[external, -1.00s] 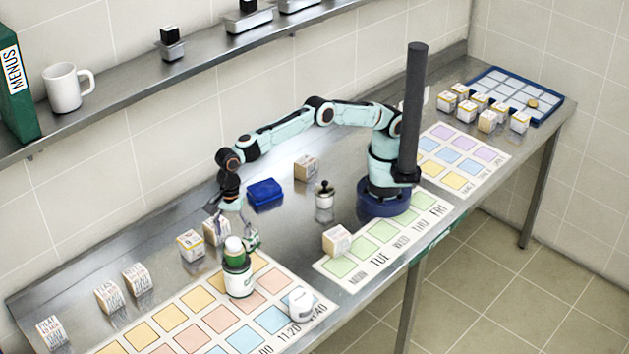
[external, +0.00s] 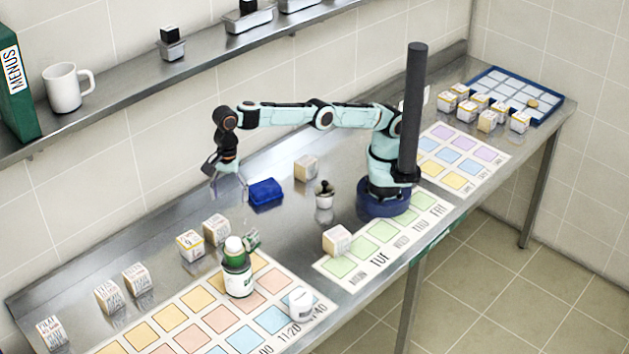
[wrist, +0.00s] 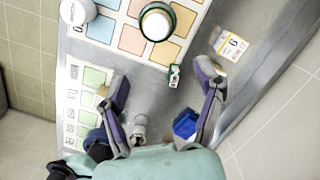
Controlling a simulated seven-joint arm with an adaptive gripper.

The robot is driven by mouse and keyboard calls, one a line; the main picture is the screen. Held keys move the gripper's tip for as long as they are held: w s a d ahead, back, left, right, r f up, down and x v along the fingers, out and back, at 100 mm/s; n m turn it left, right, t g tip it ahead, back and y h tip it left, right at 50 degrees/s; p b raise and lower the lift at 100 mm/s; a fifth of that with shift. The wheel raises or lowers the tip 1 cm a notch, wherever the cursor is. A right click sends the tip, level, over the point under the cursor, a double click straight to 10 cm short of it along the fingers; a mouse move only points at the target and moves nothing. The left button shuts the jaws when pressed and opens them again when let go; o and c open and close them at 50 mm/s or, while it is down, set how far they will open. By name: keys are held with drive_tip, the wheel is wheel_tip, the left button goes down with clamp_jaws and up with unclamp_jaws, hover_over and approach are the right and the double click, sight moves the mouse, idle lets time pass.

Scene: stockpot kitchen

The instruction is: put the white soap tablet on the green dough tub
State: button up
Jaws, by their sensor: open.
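The green dough tub (external: 238,283), a white jar with a green top and green lettering, stands upright on the printed mat. A white rounded piece (external: 234,245), which looks like the soap tablet, rests on its green top. In the wrist view the white piece (wrist: 157,24) shows from above, ringed by green. My gripper (external: 229,188) is open and empty, raised behind and above the tub, clear of it. In the wrist view its fingers (wrist: 155,82) are spread wide with nothing between them.
A small green-and-white box (external: 252,240) is close behind the tub. A blue box (external: 265,192) lies right of my gripper. Printed cubes (external: 190,245) line the back left. A white rounded object (external: 301,302) sits at the mat's front. A shelf (external: 130,102) runs along the wall.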

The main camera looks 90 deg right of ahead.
drive_tip(key=d+r+n, duration=0.5)
drive_tip(key=d+r, duration=0.1)
drive_tip(key=d, duration=0.6)
drive_tip(key=s+d+n+h, duration=0.1)
drive_tip(key=s+d+n, duration=0.6)
drive_tip(key=s+d, duration=0.45)
drive_tip(key=s+d+f+n, duration=0.4)
drive_tip(key=s+f, duration=0.1)
drive_tip(key=s, duration=0.3)
drive_tip(key=s+d+f+n, duration=0.4)
drive_tip(key=s, duration=0.5)
drive_tip(key=shift+s+d+f+n+y, duration=0.25)
drive_tip(key=shift+d+f+n+y, duration=0.05)
drive_tip(key=shift+d+f+n, duration=0.1)
